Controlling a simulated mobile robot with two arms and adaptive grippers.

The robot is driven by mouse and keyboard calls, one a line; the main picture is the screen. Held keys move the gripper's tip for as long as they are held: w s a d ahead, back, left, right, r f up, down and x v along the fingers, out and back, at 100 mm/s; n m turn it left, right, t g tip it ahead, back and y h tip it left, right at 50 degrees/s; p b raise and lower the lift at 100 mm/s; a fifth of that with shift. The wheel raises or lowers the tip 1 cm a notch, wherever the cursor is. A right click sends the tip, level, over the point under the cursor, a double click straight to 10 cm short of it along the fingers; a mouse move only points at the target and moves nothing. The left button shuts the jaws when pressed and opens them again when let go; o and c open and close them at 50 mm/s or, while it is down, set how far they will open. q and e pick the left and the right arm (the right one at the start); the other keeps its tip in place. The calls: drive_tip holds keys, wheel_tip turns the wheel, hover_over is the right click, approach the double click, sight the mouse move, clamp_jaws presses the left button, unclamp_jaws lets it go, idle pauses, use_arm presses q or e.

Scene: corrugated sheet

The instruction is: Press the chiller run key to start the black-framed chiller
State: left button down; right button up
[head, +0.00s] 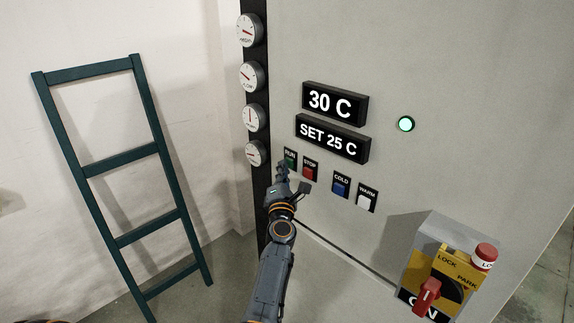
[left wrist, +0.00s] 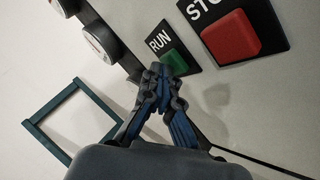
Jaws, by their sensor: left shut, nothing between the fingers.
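The chiller (head: 450,60) is a large grey cabinet with a black strip down its left edge. Its green RUN key (head: 290,163) is partly hidden behind my left gripper (head: 282,170) in the head view. In the left wrist view the green RUN key (left wrist: 176,60) shows just beyond the fingertips of my left gripper (left wrist: 160,72), which is shut and empty. The tips are at or very close to the key; I cannot tell whether they touch. The displays (head: 335,103) read 30 C and SET 25 C. A round green lamp (head: 406,124) is lit. My right gripper is not in view.
The red STOP key (head: 310,172) is just right of RUN, with the blue COLD key (head: 340,188) and white WARM key (head: 364,202) further right. A yellow switch box (head: 452,262) with a red handle juts out lower right. A dark green ladder (head: 120,160) leans at left.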

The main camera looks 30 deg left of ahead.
use_arm(q)
drive_tip(key=shift+s+a+p, duration=0.15)
drive_tip(key=shift+s+p, duration=0.25)
drive_tip(key=shift+s, duration=0.45)
drive_tip(key=s+p, duration=0.1)
drive_tip(key=s, duration=0.1)
drive_tip(key=s+a, duration=0.1)
drive_tip(key=s, duration=0.1)
drive_tip(key=shift+s+p, duration=0.35)
drive_tip(key=shift+s, duration=0.05)
idle(0.6)
